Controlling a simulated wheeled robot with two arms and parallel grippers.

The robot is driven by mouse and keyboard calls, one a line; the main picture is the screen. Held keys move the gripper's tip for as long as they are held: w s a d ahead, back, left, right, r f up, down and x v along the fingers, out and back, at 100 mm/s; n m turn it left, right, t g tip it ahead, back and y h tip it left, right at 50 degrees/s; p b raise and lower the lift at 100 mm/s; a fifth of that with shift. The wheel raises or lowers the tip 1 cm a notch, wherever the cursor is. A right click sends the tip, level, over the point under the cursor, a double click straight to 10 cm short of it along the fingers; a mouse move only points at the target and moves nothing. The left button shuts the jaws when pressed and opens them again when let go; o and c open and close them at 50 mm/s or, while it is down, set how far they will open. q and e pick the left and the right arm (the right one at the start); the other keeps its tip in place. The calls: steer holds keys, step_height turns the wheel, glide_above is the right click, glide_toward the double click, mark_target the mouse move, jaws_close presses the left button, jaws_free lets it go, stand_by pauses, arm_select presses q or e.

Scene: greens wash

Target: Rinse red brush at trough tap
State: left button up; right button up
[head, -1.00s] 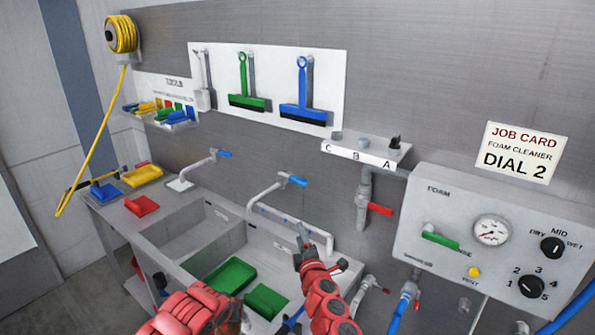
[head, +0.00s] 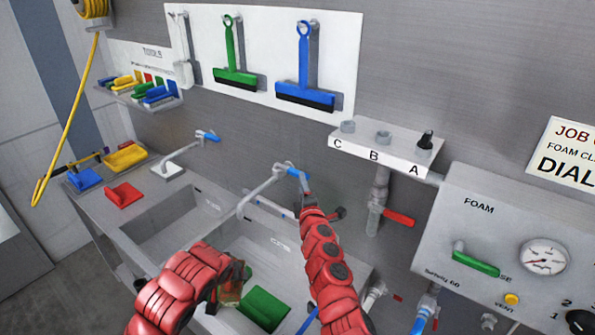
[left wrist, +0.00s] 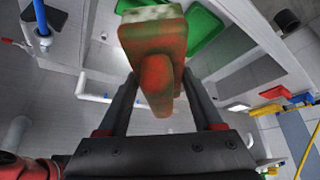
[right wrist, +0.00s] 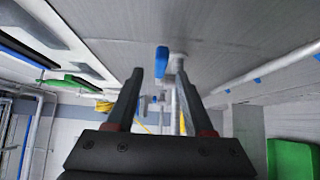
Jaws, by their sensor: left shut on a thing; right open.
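My left gripper (left wrist: 160,88) is shut on the red brush (left wrist: 155,55), which has green smears and pale bristles. In the head view the brush (head: 232,288) is over the trough (head: 285,245), partly hidden by my left arm. The trough tap's spout (head: 252,200) is above and behind it, apart from it; no water shows. My right gripper (head: 306,188) is open close to the tap's blue lever (head: 291,172). In the right wrist view the lever (right wrist: 162,62) stands near the tips, between the fingers (right wrist: 157,88); contact cannot be told.
A green block (head: 265,308) lies in the trough. A second tap (head: 190,150) stands left. Blue (head: 85,179), red (head: 123,195) and yellow (head: 126,157) tools lie on the left ledge. A red-handled valve (head: 398,218) and foam panel (head: 490,245) are right.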

mark_target(291, 171)
arm_select(q)
steer(key=shift+b+x, duration=0.65)
steer(key=shift+x, duration=0.3)
step_height(291, 171, down, 10)
steer(key=b, duration=1)
steer(key=shift+s+f, duration=0.2)
steer(key=shift+s, duration=0.15)
arm_select(e)
steer(key=w+a, duration=0.1)
steer(key=w, duration=0.8)
steer(key=shift+w+a, duration=0.25)
steer(key=shift+a, duration=0.05)
jaws_close()
steer(key=shift+f, duration=0.1)
